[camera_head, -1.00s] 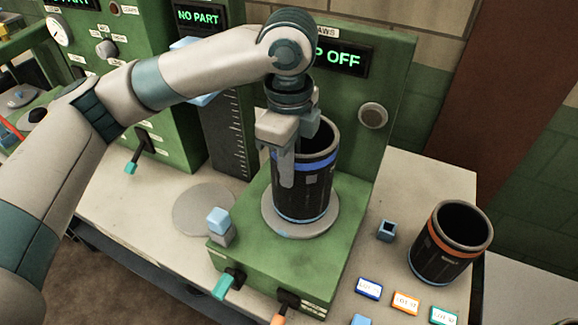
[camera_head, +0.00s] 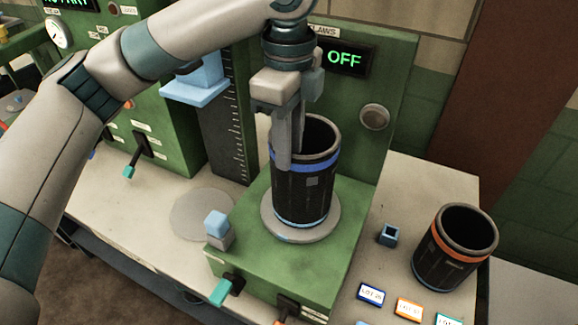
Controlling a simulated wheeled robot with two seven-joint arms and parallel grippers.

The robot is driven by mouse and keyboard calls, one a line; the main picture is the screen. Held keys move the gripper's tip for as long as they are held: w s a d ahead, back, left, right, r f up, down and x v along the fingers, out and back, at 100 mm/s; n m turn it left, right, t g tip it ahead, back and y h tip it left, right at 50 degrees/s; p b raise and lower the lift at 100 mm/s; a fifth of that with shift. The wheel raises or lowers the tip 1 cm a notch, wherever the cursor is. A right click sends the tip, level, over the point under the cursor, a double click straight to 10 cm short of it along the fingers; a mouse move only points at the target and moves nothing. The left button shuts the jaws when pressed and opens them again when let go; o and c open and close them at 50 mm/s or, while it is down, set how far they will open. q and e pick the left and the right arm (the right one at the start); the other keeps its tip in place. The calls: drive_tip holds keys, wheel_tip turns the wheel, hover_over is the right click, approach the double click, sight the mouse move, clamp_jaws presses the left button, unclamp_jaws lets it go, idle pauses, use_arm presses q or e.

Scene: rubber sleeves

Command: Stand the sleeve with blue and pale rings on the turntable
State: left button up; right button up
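The dark sleeve (camera_head: 315,195) with a blue ring near its top and a pale blue ring at its foot stands upright on the turntable (camera_head: 330,226), a grey disc on the green machine. My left gripper (camera_head: 290,150) points down at the sleeve's left rim. One finger hangs in front of the outer wall and the other is partly hidden near the rim. The fingers look slightly apart, with the sleeve's weight on the disc. My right gripper is out of view.
A second dark sleeve (camera_head: 455,248) with an orange ring stands on the bench at right. A small blue square holder (camera_head: 388,235) and several label tiles lie near it. A flat grey disc (camera_head: 203,214) is left of the machine. The green panel rises close behind the sleeve.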

use_arm(q)
wheel_tip(320, 180, up, 5)
drive_tip(key=shift+b, duration=0.6)
drive_tip(key=shift+r, duration=0.55)
drive_tip(key=shift+f, duration=0.1)
